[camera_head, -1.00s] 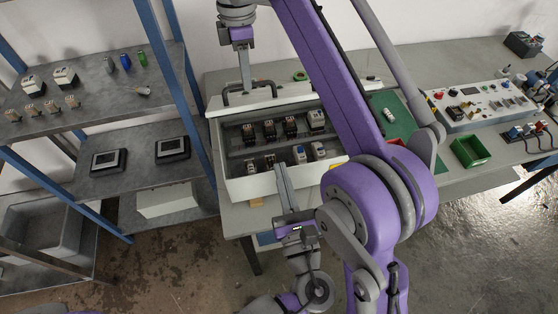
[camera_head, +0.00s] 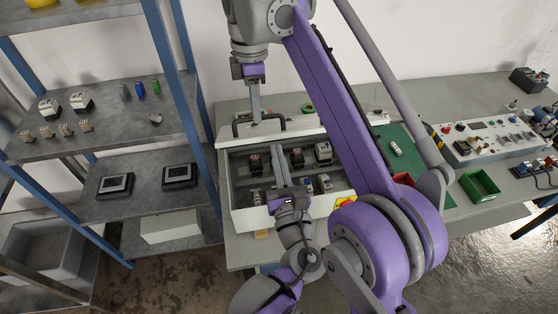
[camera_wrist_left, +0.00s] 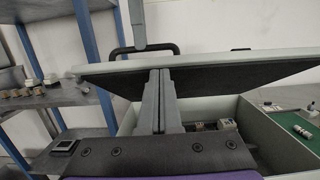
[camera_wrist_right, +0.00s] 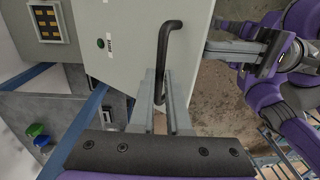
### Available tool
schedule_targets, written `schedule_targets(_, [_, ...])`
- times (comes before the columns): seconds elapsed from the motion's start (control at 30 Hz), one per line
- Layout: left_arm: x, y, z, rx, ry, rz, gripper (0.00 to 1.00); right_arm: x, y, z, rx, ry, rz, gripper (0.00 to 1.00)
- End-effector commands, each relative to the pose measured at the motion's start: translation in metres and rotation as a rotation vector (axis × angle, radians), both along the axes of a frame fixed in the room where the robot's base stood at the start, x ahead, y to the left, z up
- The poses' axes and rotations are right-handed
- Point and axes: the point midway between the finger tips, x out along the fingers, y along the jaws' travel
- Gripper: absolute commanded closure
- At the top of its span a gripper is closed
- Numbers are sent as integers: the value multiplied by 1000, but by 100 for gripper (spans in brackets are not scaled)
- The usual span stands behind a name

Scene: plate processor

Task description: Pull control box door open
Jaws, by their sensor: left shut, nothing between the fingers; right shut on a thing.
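The control box (camera_head: 240,207) stands on the table with its door (camera_head: 226,132) raised, so several parts inside show. The door's black handle (camera_head: 242,122) also shows on its outer face (camera_wrist_right: 125,40) in the right wrist view. My right gripper (camera_head: 255,118) reaches down from above and is shut on the handle (camera_wrist_right: 165,35). My left gripper (camera_head: 279,162) is shut and empty over the box opening. In the left wrist view its fingertips (camera_wrist_left: 160,72) are at the dark inner side of the door (camera_wrist_left: 215,80); I cannot tell if they touch it.
A shelf rack (camera_head: 176,60) with blue posts stands close at left, holding several small devices. A green mat (camera_head: 402,158), a green bin (camera_head: 478,186) and a control panel (camera_head: 480,140) lie to the right on the table (camera_head: 455,205). My right arm hides part of the box.

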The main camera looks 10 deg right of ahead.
Motion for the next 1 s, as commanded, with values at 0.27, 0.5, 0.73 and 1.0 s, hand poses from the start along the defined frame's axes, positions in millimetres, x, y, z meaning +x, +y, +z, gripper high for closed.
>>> schedule_targets(0.27, [4, 0, 7, 1, 1, 1, 100, 6, -1, -4, 0, -15, -2, 100])
schedule_targets(0.5, [10, 0, 16, 2, 0, 1, 100, 6, 0, -4, 0, -14, -1, 100])
schedule_targets(0.73, [11, 0, 16, 1, 1, 1, 100, 4, 0, -3, 2, -12, -1, 66])
schedule_targets(1.0, [11, 0, 16, 1, 2, 1, 100, 3, 0, -1, 2, -10, 0, 55])
